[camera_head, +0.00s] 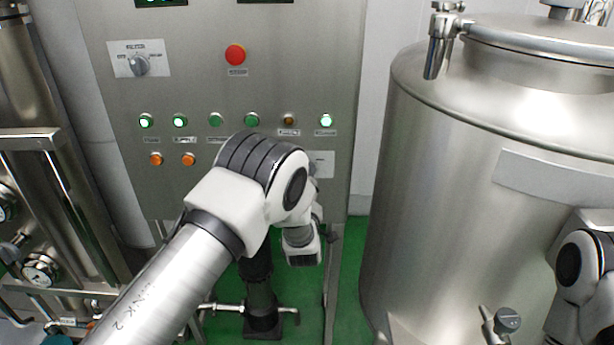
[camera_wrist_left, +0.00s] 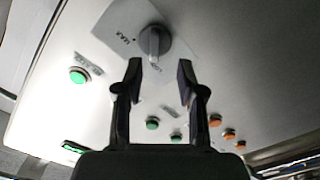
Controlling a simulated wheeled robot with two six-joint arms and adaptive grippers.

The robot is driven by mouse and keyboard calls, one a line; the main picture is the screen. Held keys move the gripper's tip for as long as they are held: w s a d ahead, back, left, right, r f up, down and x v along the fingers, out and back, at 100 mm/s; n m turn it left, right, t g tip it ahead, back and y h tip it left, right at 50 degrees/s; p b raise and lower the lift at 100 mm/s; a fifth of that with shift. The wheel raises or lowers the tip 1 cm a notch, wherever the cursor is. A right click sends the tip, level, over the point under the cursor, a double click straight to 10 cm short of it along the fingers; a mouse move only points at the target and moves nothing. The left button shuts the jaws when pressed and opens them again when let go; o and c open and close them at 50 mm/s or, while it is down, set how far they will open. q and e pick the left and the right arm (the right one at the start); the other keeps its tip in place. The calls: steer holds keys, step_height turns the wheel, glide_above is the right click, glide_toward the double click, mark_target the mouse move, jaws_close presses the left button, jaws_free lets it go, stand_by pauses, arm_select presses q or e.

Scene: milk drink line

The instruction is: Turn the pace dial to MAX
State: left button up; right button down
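The pace dial (camera_wrist_left: 155,42) is a grey round knob with a raised grip bar on a pale plate, seen in the left wrist view. The word MAX is printed to its left there; a smaller label, too blurred to read, sits just below it. The grip bar runs roughly up and down in that view. My left gripper (camera_wrist_left: 160,68) is open, its two fingertips just below the dial and pointing at it, with nothing between them. In the head view my left arm hides the dial; only an edge of its plate (camera_head: 321,163) shows. My right gripper is out of view.
The steel control panel (camera_head: 200,95) carries several green and orange buttons, a red stop button (camera_head: 235,55) and another selector knob (camera_head: 139,65). A large steel tank (camera_head: 450,190) stands on the right. Pipes and gauges (camera_head: 40,269) stand at the left.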

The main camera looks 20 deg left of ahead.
arm_select(q)
steer(key=p+x, duration=0.1)
steer(key=x, duration=0.4)
steer(key=shift+w+d, duration=0.15)
steer(key=shift+w, duration=0.15)
steer(key=shift+d+r, duration=0.1)
steer(key=shift+d, duration=0.05)
jaws_close()
